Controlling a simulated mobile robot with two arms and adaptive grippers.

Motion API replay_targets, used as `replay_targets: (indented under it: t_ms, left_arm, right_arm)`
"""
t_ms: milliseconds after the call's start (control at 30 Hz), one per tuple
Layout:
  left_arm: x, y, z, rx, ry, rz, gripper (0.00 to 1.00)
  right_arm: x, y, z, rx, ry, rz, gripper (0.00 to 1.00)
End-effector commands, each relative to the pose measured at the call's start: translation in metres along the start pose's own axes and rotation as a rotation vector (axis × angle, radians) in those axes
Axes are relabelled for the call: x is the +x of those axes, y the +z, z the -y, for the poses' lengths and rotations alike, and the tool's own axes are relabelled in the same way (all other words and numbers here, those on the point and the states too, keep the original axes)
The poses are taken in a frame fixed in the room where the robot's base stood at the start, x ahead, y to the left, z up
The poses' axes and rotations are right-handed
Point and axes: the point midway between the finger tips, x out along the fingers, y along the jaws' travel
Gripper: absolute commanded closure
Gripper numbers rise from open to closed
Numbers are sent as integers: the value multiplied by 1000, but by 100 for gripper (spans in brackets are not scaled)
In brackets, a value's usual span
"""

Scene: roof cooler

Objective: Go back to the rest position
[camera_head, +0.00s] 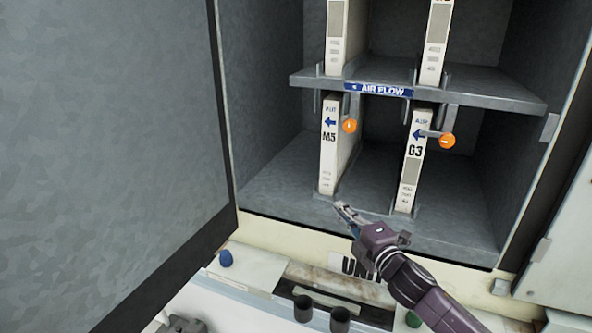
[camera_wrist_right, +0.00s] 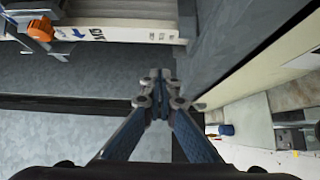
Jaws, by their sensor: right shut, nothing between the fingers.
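My right gripper (camera_head: 342,209) reaches in from the bottom right in the head view, at the front edge of the lower cooler floor.
A large grey door (camera_head: 110,130) stands open at the left. A shelf (camera_head: 470,90) with an AIR FLOW label lies above the gripper. Below the cooler are a white ledge with a blue knob (camera_head: 226,258) and two dark cylinders (camera_head: 303,308) (camera_head: 340,320).

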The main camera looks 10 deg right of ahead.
Motion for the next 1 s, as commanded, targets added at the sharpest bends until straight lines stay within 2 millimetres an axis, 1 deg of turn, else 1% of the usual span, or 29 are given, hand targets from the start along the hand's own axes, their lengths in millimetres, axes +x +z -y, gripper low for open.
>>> replay_targets:
  t_ms: [67, 133, 167, 267, 300, 367, 400, 467, 500, 600, 667, 700, 767, 800, 967, 1000]
  left_arm:
    - [0, 2, 1, 1, -1, 2, 48]
    - [0, 2, 2, 2, -3, 3, 48]
    - [0, 2, 3, 2, -3, 4, 48]
    - [0, 3, 3, 2, -3, 4, 48]
    - [0, 3, 3, 2, -3, 4, 48]
    - [0, 3, 3, 2, -3, 4, 48]
    - [0, 3, 3, 2, -3, 4, 48]
    - [0, 3, 3, 2, -3, 4, 48]
    - [0, 3, 3, 2, -3, 4, 48]
    - [0, 3, 3, 2, -3, 4, 48]
    - [0, 3, 3, 2, -3, 4, 48]
    - [0, 3, 3, 2, -3, 4, 48]
    - [0, 3, 3, 2, -3, 4, 48]
    - [0, 3, 3, 2, -3, 4, 48]
    - [0, 3, 3, 2, -3, 4, 48]
    - [0, 3, 3, 2, -3, 4, 48]
  right_arm:
    - [-4, -4, 9, 37, -18, 10, 100]
    - [-14, -12, 27, 113, -61, 37, 100]
    - [-21, -16, 38, 160, -88, 55, 100]
    - [-56, -32, 84, 365, -207, 147, 100]
    - [-75, -39, 104, 461, -265, 196, 100]
    - [-107, -49, 134, 601, -354, 277, 100]
    - [-131, -56, 152, 691, -414, 336, 100]
    - [-167, -67, 175, 814, -500, 425, 100]
    - [-191, -73, 188, 885, -552, 483, 100]
    - [-242, -88, 211, 1022, -659, 609, 100]
    - [-268, -95, 220, 1082, -709, 674, 100]
    - [-284, -100, 224, 1119, -740, 713, 100]
    - [-306, -106, 230, 1166, -781, 770, 100]
    - [-320, -110, 232, 1194, -808, 807, 100]
    - [-373, -126, 238, 1290, -900, 943, 100]
    - [-386, -130, 239, 1312, -922, 979, 100]
